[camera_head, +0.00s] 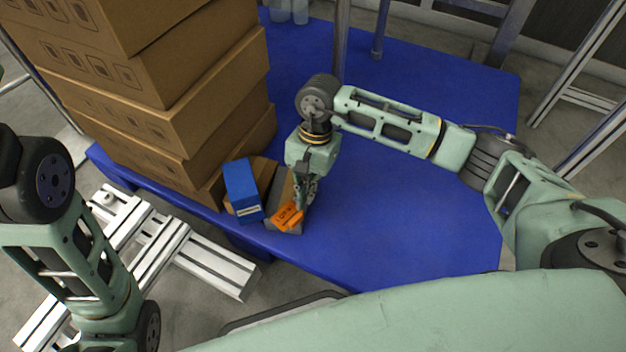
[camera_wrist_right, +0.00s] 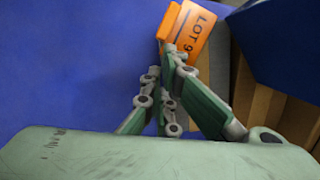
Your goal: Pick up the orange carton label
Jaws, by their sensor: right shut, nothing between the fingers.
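The orange carton label (camera_head: 288,215) lies at the front edge of the blue table, by a small grey and brown box. In the right wrist view the label (camera_wrist_right: 192,36) shows the print "LOT 9", partly covered by my fingers. My right gripper (camera_head: 303,201) points down right beside the label in the head view. In the right wrist view my right gripper (camera_wrist_right: 170,52) is shut and empty, its fingertips at the label's near edge; I cannot tell if they touch it. My left arm is at the left of the head view, but its gripper is out of view.
A blue box (camera_head: 243,190) stands left of the label, close to the stacked brown cartons (camera_head: 160,90). The blue table (camera_head: 400,215) is bare to the right of my gripper. Aluminium profiles (camera_head: 190,262) are below the table's left edge.

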